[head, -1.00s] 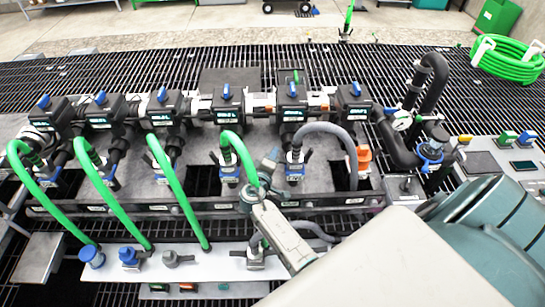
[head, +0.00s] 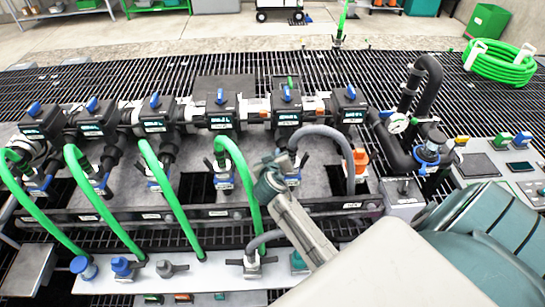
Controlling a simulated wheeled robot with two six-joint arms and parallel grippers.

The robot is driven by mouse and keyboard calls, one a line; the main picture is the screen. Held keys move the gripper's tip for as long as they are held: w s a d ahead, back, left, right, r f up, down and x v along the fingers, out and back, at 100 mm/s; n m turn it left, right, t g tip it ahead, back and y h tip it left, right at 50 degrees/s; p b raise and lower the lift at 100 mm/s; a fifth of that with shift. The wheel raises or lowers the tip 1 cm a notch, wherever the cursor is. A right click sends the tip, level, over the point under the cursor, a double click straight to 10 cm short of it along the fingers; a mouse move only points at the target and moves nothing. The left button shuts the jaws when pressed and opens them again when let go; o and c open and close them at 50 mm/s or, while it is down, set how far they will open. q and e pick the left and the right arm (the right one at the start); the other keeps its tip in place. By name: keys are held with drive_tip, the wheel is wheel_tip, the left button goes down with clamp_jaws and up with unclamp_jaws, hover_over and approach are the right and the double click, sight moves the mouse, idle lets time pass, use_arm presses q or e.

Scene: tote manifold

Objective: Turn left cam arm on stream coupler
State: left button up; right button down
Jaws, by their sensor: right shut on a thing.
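The stream coupler (head: 293,178) is the dark fitting with blue and white parts at the end of the grey hose (head: 330,131), below the second black valve block from the right. My right gripper (head: 279,158) reaches it from the lower right. Its fingers are shut on the coupler's left cam arm, beside the coupler body. The fingers hide most of that cam arm, so its angle cannot be read. My left gripper is not in view.
A row of black valve blocks with blue levers (head: 220,97) stands behind. Green hoses (head: 170,198) run down to a pale front rail (head: 205,266). An orange-topped fitting (head: 360,162) and a gauge with black pipe (head: 397,123) stand to the right. A coiled green hose (head: 500,66) lies far right.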

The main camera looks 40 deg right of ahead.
drive_tip(key=shift+s+d+r+m+y, duration=0.1)
drive_tip(key=shift+s+d+m+y, duration=0.15)
drive_tip(key=shift+m, duration=0.25)
drive_tip(key=shift+w, duration=0.1)
drive_tip(key=c, duration=1.5)
unclamp_jaws()
